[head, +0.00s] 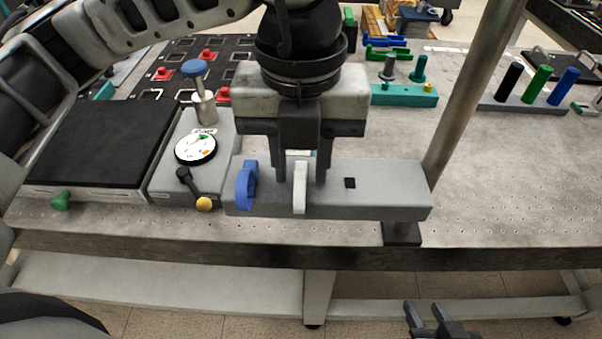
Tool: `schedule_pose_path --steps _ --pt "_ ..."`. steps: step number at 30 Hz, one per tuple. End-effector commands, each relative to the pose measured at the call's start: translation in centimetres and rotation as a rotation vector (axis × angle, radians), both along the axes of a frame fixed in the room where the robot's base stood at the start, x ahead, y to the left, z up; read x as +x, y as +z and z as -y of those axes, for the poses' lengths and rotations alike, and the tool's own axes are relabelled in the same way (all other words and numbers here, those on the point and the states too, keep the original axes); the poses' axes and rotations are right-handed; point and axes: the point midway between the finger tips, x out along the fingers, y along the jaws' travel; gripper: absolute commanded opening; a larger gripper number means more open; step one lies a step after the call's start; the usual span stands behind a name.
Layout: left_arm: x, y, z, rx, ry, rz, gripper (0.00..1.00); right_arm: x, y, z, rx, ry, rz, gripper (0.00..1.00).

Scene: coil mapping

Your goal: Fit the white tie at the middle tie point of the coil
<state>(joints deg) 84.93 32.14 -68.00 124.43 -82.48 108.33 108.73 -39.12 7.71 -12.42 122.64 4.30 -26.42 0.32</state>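The coil (390,202) shows as a long grey bar lying along the front of the bench. The white tie (300,200) stands upright against the bar's front near its middle. A blue tie (246,186) is on the bar's left part. My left gripper (301,178) points down over the bar, with its fingers on either side of the white tie's upper part. A gap seems to show between the fingers and the tie. The tie's back is hidden. My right gripper (432,318) is low in front of the bench, its fingers apart and empty.
A dark square mark (350,183) is on the bar, right of the white tie. A metal post (470,95) rises at the bar's right end. A dial gauge (196,148) and a black pad (100,145) lie left.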

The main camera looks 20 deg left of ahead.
Motion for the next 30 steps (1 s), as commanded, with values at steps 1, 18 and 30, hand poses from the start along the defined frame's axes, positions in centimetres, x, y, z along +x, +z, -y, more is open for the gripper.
schedule_pose_path --steps 1,18,30 --pt "0.00 0.05 0.01 0.000 0.000 0.000 0.29 0.00 0.04 0.00 0.000 -0.001 0.000 0.38" --pt "-0.01 0.07 0.01 0.000 -0.001 -0.001 0.00 -0.02 -0.02 0.17 -0.006 0.000 -0.001 0.38" --pt "-0.02 1.01 0.02 0.000 -0.001 -0.001 0.00 -0.05 0.39 0.21 -0.009 0.002 -0.002 0.38"
